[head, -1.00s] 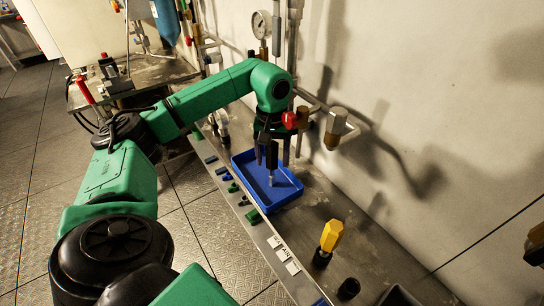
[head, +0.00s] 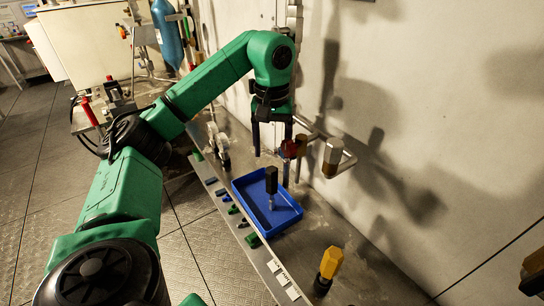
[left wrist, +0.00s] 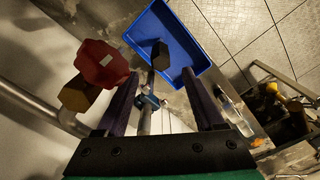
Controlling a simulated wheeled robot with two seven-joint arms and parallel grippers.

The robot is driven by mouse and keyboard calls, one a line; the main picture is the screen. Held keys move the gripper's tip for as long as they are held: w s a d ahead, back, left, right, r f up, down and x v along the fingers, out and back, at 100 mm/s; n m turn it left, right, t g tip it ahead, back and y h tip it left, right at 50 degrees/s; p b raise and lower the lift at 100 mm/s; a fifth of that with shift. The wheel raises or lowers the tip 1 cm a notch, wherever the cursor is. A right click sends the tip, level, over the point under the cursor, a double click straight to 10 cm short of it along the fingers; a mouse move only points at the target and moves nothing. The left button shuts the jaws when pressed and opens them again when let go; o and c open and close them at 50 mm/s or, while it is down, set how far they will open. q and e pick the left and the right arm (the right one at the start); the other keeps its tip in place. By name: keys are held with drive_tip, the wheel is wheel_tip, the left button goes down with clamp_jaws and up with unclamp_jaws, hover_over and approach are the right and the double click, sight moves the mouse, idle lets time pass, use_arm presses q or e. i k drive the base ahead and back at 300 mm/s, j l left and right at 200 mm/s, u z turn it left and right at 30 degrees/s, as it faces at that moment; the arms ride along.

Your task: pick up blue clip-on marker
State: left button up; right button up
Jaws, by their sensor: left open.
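I cannot tell which is the blue clip-on marker. In the left wrist view a small blue piece (left wrist: 149,101) sits around a slim metal shaft or pipe between my fingers. My left gripper (head: 271,152) is open and empty, pointing down above the tray; its dark fingers (left wrist: 160,92) also show in the left wrist view. My right gripper is not in view.
A blue tray (head: 246,205) holds an upright black-handled part (head: 271,180), beneath my left gripper. A red knob (head: 290,148) and pipes stand close by the wall. A yellow-capped part (head: 330,263) stands nearer on the bench. White labels (head: 284,279) line the front edge.

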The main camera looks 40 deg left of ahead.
sight(228, 198)
drive_tip(key=k+j, duration=0.75)
drive_tip(key=j, duration=0.2)
